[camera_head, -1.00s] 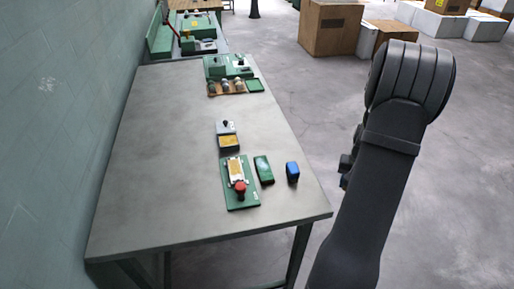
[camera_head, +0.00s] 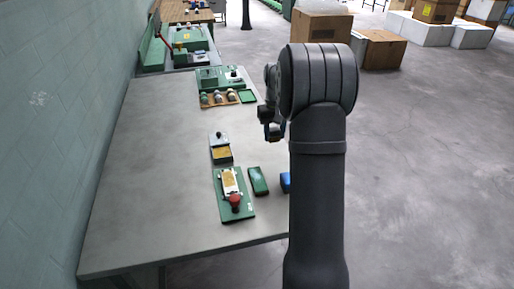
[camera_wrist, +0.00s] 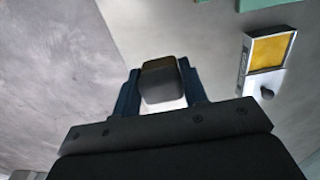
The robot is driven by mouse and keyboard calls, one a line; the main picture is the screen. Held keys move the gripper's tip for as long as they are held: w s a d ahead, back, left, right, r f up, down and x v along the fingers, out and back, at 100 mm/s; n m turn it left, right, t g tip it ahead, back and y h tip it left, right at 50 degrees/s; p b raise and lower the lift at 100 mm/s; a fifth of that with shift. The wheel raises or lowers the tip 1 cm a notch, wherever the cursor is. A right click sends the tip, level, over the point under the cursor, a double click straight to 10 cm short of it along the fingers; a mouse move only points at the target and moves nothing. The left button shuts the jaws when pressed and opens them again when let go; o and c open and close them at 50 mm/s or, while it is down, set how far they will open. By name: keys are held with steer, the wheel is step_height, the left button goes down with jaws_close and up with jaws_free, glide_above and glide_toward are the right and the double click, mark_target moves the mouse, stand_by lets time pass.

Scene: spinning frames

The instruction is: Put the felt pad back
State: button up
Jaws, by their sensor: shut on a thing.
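My gripper (camera_wrist: 161,90) is shut on a small dark block (camera_wrist: 160,84) with a brownish end, held between its two blue-black fingers. I cannot tell for sure whether this block is the felt pad. In the head view my gripper (camera_head: 272,133) hangs above the table's right edge, right of the small grey tray with a yellow pad (camera_head: 221,154) and a dark knob. That tray also shows at the right in the wrist view (camera_wrist: 291,37), apart from the held block.
The grey table (camera_head: 150,150) holds a green plate with a red knob (camera_head: 236,209), a green block (camera_head: 258,181) and a blue item (camera_head: 285,182), partly hidden by my arm. At the back are a green fixture (camera_head: 208,78) and a rack of several spools (camera_head: 217,98). The left side is bare.

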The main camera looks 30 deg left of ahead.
glide_above(257, 154)
step_height(257, 154, down, 4)
steer(key=shift+r, duration=0.1)
steer(key=shift+f, duration=2.05)
steer(key=shift+f, duration=0.1)
steer(key=o, duration=0.9)
step_height(257, 154, up, 12)
steer(key=shift+r, duration=0.15)
steer(key=shift+f, duration=4.2)
